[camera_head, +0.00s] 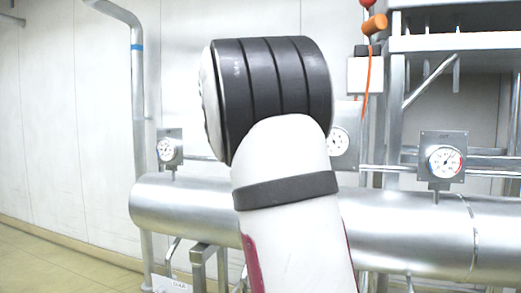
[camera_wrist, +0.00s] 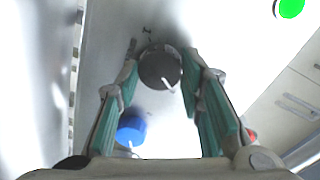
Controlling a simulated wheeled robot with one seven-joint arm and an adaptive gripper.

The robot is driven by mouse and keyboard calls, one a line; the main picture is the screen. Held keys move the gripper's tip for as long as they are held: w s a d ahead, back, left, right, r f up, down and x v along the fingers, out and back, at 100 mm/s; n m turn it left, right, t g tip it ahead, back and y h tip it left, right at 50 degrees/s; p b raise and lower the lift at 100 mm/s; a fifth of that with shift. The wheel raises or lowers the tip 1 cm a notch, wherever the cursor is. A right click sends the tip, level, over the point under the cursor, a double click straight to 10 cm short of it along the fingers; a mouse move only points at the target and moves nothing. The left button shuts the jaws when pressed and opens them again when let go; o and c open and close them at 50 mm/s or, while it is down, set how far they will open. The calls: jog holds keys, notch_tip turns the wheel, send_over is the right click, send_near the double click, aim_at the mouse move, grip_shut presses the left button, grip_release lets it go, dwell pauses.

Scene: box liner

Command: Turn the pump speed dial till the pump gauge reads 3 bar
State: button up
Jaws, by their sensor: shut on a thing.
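A round dark grey dial (camera_wrist: 159,68) with a white pointer mark sits on a pale panel (camera_wrist: 112,48) in the wrist view. The mark points to the lower right in that picture. My gripper (camera_wrist: 161,74) is shut on the dial, one teal-padded finger on each side. In the head view my arm hides the gripper and dial. That view shows a left gauge (camera_head: 166,150), a partly hidden middle gauge (camera_head: 338,142) and a right gauge (camera_head: 445,161). Their labels and readings are too small to read, so I cannot tell which is the pump gauge.
A blue knob (camera_wrist: 131,131) stands near the left finger. A green round part (camera_wrist: 290,8) is at the top right, and a small red part (camera_wrist: 252,134) shows beside the right finger. Large steel pipes (camera_head: 400,228) cross behind my arm. Floor (camera_head: 60,265) is clear at left.

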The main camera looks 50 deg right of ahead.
jog(key=shift+m+b, duration=0.6)
jog(key=shift+m, duration=0.3)
jog(key=o, duration=1.2)
jog(key=shift+c, duration=0.2)
jog(key=v, duration=1.2)
jog(key=shift+s, duration=0.1)
